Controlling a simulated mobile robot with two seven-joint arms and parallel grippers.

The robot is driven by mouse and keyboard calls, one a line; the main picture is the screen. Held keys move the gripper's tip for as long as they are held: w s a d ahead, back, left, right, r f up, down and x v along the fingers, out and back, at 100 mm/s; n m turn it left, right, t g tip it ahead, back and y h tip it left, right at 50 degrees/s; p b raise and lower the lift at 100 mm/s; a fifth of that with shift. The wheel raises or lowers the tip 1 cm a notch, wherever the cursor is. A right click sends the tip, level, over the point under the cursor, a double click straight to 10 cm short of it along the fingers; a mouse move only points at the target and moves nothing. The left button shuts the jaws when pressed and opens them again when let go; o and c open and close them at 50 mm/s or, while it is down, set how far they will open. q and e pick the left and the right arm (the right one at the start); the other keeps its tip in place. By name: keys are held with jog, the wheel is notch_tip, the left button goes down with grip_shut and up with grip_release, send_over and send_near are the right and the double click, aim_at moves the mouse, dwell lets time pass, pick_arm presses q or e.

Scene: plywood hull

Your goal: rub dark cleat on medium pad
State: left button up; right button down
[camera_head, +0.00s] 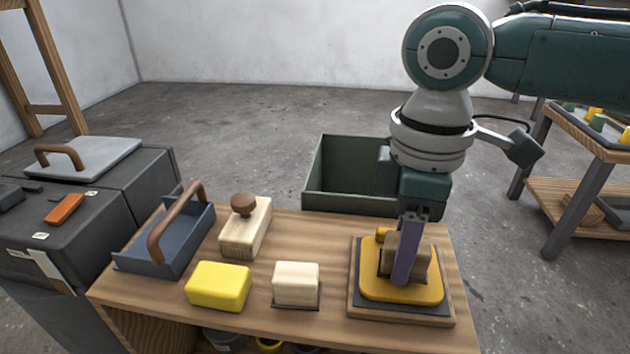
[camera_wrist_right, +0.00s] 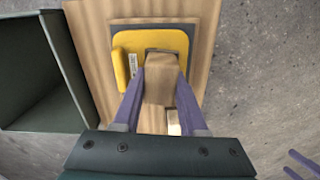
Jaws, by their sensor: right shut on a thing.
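The dark cleat, a brown wooden block (camera_head: 421,262), is between the fingers of my right gripper (camera_head: 404,277). It also shows in the right wrist view (camera_wrist_right: 160,80), with my right gripper (camera_wrist_right: 161,90) shut on it from both sides. The cleat is over the middle of a yellow pad (camera_head: 425,291) and appears to rest on it; its underside is hidden. The pad (camera_wrist_right: 150,40) lies on a dark sheet on a wooden board (camera_head: 362,312). A small yellow upright part stands at the pad's edge.
On the wooden table (camera_head: 335,250) are a yellow block (camera_head: 219,287), a cream block (camera_head: 296,282), a wooden block with a round knob (camera_head: 246,228) and a blue tray (camera_head: 160,250) with a wooden handle. A dark green open bin (camera_head: 345,190) stands behind the table.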

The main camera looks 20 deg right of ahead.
jog(key=shift+f, duration=0.4)
dwell(0.3)
